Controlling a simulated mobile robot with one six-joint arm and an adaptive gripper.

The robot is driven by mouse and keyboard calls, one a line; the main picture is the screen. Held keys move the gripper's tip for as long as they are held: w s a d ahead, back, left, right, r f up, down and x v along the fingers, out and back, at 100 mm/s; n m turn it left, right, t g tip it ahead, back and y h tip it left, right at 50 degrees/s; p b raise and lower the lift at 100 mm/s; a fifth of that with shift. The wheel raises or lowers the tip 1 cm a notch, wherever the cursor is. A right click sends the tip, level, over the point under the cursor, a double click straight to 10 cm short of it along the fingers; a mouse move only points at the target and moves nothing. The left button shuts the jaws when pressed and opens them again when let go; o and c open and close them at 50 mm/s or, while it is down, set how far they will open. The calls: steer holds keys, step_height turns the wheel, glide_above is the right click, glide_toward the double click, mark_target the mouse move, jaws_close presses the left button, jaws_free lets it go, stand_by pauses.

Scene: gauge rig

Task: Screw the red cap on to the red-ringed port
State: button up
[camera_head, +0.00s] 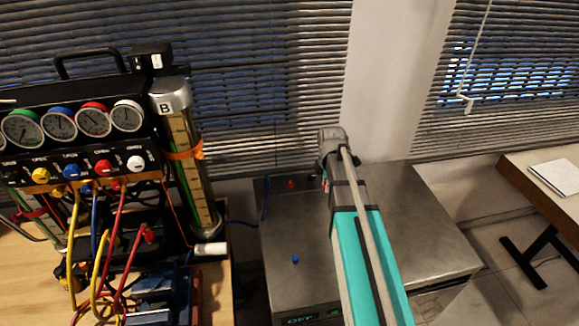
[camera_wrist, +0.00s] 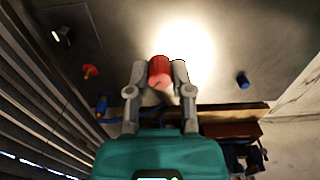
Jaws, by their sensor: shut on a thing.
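My gripper (camera_wrist: 160,66) is shut on the red cap (camera_wrist: 159,73), a short cylinder between the two fingertips in the wrist view. The cap is over the grey metal top, clear of the small red fitting (camera_wrist: 90,71), which stands to its left. That red fitting also shows on the metal top in the head view (camera_head: 291,184), left of my gripper (camera_head: 325,179). I cannot tell from its size here whether it is the red-ringed port. In the head view my arm hides most of the gripper and the cap.
The metal cabinet top (camera_head: 400,240) is mostly bare. A blue fitting (camera_head: 295,259) stands near its front, and a blue cable (camera_head: 265,200) lies at its left. The gauge rig (camera_head: 80,130) with hoses and cylinder B (camera_head: 185,150) stand at left; blinds (camera_head: 260,90) are behind.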

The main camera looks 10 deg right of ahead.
steer(key=w+a+f, duration=0.1)
steer(key=w+a, duration=0.2)
steer(key=w, duration=0.2)
steer(key=w+a+b, duration=0.1)
steer(key=w+a, duration=0.2)
steer(key=w, duration=0.2)
steer(key=w+a+f+b, duration=0.1)
steer(key=w+a, duration=0.2)
steer(key=w, duration=0.2)
steer(key=shift+w+f, duration=0.2)
steer(key=shift+f, duration=0.1)
steer(key=shift+a+f, duration=0.1)
steer(key=shift+f+b, duration=2.5)
steer(key=shift+b, duration=0.25)
steer(key=shift+f+b, duration=1.3)
steer(key=shift+b, duration=0.05)
steer(key=shift+m, duration=0.3)
steer(key=shift+m, duration=2.5)
